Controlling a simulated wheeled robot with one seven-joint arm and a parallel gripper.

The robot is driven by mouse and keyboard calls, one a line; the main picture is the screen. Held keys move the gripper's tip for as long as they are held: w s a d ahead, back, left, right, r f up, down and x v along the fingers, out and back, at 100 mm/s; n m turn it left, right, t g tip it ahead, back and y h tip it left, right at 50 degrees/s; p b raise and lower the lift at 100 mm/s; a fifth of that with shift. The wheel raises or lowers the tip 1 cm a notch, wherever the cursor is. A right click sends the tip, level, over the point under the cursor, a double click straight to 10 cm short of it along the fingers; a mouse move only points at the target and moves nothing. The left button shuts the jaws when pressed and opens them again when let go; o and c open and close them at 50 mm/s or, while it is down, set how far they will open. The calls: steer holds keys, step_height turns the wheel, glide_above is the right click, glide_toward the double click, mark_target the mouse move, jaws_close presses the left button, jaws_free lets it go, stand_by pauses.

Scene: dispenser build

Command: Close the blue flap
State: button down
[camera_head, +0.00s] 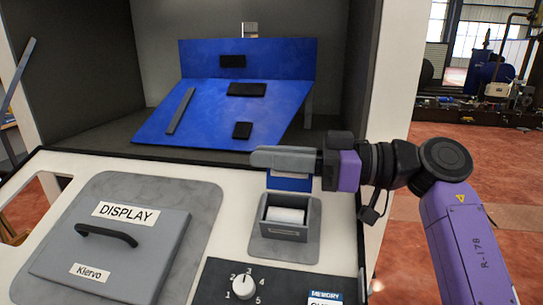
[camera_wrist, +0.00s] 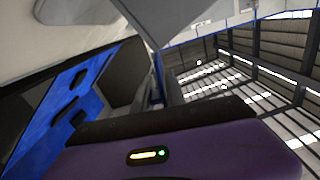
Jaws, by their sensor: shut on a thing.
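The small blue flap (camera_head: 290,182) stands raised at the back of a grey dispenser box (camera_head: 284,229) in the head view. The box is open at the top and a white roll (camera_head: 286,215) shows inside. My gripper (camera_head: 284,159) reaches in from the right, with its grey fingers lying across the flap's upper edge. The fingers are shut on the flap and hide its top. In the wrist view, my purple gripper body fills the bottom, and I cannot make out the flap there.
A large blue panel (camera_head: 212,114) with black blocks stands in the dark recess behind; it also shows in the wrist view (camera_wrist: 62,113). A grey DISPLAY lid (camera_head: 115,248) with a black handle lies left. A numbered dial (camera_head: 243,283) sits in front of the dispenser.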

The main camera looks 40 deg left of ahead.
steer(key=shift+s+d+n, duration=0.1)
steer(key=shift+n, duration=0.2)
steer(key=n, duration=0.1)
steer(key=s+d+n, duration=0.1)
steer(key=n, duration=0.1)
steer(key=shift+s+n, duration=0.2)
steer(key=shift+n, duration=0.1)
steer(key=n+b, duration=0.1)
steer(key=s+n+b, duration=0.1)
steer(key=n, duration=0.1)
steer(key=s+d+f+n+b, duration=0.1)
steer(key=n, duration=0.1)
steer(key=n+b, duration=0.1)
steer(key=n, duration=0.1)
steer(key=s+f+n+b, duration=0.1)
steer(key=n+b, duration=0.1)
steer(key=d+f+n+b, duration=0.1)
steer(key=b, duration=0.1)
steer(key=shift+s+n, duration=0.25)
steer(key=shift+n, duration=0.15)
steer(key=shift+s+d+f+n+b, duration=0.15)
steer(key=shift+f+n+b, duration=0.15)
steer(key=shift+n+b, duration=0.55)
steer(key=shift+s+f+n+b, duration=0.15)
steer(key=shift+f+n+b, duration=0.1)
steer(key=shift+n+b, duration=0.55)
steer(key=shift+n, duration=0.35)
